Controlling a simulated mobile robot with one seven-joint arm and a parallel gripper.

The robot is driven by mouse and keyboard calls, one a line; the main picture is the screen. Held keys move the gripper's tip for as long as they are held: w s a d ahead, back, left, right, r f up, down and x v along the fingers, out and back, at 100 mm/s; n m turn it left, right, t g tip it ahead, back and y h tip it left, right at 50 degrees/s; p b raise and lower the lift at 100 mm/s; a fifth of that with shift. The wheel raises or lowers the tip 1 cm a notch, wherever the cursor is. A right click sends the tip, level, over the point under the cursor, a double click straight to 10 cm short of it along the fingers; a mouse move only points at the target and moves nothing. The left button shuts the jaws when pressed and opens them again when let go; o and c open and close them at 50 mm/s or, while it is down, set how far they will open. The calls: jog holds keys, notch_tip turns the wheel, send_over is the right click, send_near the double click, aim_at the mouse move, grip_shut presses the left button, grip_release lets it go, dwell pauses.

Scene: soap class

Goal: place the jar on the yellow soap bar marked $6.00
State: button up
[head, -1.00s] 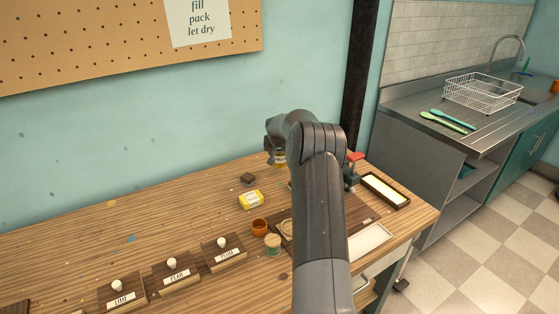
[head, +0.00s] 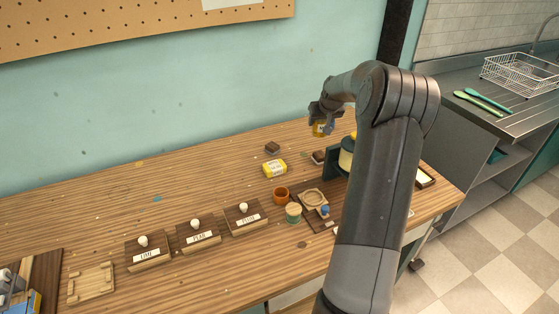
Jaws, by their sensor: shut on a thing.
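The yellow soap bar (head: 275,168) lies on the wooden table toward the back, with a pale label on its top whose print is too small to read. My gripper (head: 320,125) is above the table's back part, up and to the right of the soap bar. It is shut on a small jar (head: 319,130) with a yellowish body, held in the air and apart from the soap. The gripper's fingers and part of the jar are hard to make out at this size.
A dark small block (head: 272,147) sits behind the soap. An orange cup (head: 281,195), a lidded pot (head: 293,212) and a round wooden piece (head: 313,198) stand in front. Labelled wooden stands (head: 198,235) line the table's front left. The left back tabletop is clear.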

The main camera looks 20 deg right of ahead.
jog(key=a+r+n+g+y, duration=0.15)
jog(key=a+n+y, duration=0.45)
jog(key=a+n, duration=0.9)
jog(key=m, duration=0.3)
send_over(275, 165)
notch_tip(275, 165, down, 9)
jog(key=shift+a, duration=0.1)
jog(key=shift+f, duration=0.1)
jog(key=o, duration=1.2)
jog(key=shift+c, duration=0.2)
